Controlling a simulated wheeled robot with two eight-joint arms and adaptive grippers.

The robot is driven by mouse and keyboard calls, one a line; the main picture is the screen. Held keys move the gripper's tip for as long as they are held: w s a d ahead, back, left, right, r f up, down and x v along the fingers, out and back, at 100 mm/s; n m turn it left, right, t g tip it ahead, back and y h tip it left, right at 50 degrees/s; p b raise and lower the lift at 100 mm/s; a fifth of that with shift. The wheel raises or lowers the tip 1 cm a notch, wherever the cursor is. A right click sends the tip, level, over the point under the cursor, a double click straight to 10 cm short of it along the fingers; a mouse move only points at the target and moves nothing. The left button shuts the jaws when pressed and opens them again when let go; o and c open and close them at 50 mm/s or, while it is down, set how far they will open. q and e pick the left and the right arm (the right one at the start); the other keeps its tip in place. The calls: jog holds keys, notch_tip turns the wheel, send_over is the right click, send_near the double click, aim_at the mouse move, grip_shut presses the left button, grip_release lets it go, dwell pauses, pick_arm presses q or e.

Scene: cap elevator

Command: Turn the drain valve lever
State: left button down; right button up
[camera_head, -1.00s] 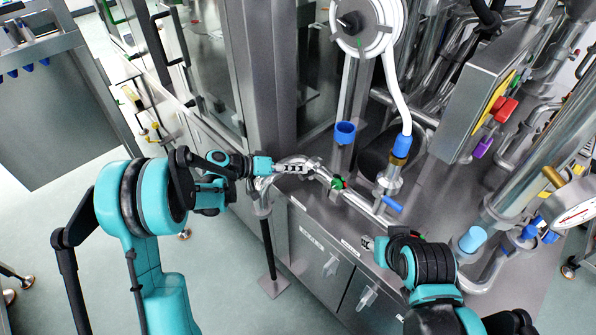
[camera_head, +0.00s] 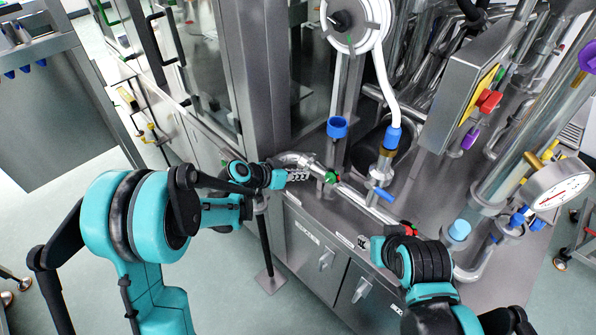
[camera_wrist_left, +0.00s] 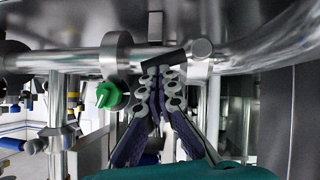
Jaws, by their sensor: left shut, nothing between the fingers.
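A steel pipe (camera_head: 357,196) runs along the machine's front edge and carries a green valve handle (camera_head: 331,178). A blue lever (camera_head: 384,194) sits on a fitting further right. I cannot tell for certain which is the drain valve lever. My left gripper (camera_head: 307,174) is shut and empty, just left of the green handle, by the pipe. In the left wrist view its fingertips (camera_wrist_left: 162,72) meet just below the pipe (camera_wrist_left: 85,60), right of the green handle (camera_wrist_left: 107,95), with no clear contact on it. My right gripper (camera_head: 363,241) is near the counter's front edge; its fingers are too small to judge.
A blue cup-shaped part (camera_head: 337,127) and a white hose (camera_head: 381,75) stand behind the pipe. A control box (camera_head: 462,95) with a red knob (camera_head: 489,101) and a pressure gauge (camera_head: 559,187) are at the right.

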pick_arm(q)
jog(key=shift+s+d+f+m+t+y+b, duration=0.3)
jog(key=shift+f+y+b, duration=0.1)
jog(key=shift+f, duration=0.2)
dwell(0.5)
